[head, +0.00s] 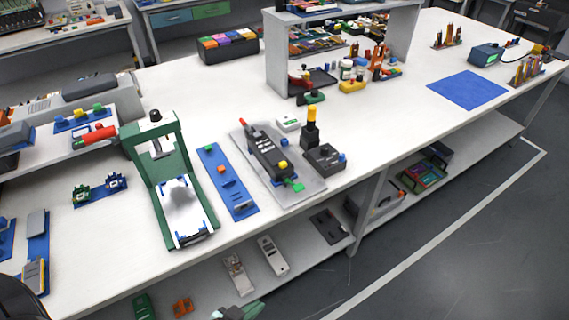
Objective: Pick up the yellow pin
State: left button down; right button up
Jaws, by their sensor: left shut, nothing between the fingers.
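I cannot tell for certain which thing is the yellow pin. A small yellow piece (283,167) sits at the edge of a black device on a grey plate (309,190) at the table's middle. A yellow-orange cap (312,113) tops a black upright post to its right. A small yellow knob (98,108) stands on a blue strip at the left. My left gripper (232,312) seems to be the dark shape at the bottom edge, mostly cut off, shut and empty, below and apart from these pieces. My right gripper is not in view.
A green press frame (150,165) and a blue strip (228,182) with small parts stand left of the grey plate. A grey shelf unit (275,62) stands behind. A blue mat (467,90) lies at the right. White table (390,130) is clear between plate and mat.

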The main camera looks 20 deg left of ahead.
aim_at(283, 165)
jog(key=i+l+u, duration=0.1)
jog(key=u, duration=1.7)
jog(key=l+u, duration=0.5)
jog(key=u, duration=0.2)
jog(key=l+u, duration=0.2)
jog(key=u, duration=0.15)
jog(key=k+l+u, duration=0.25)
jog(key=l, duration=0.15)
jog(key=k+l+u, duration=0.2)
jog(key=l, duration=0.2)
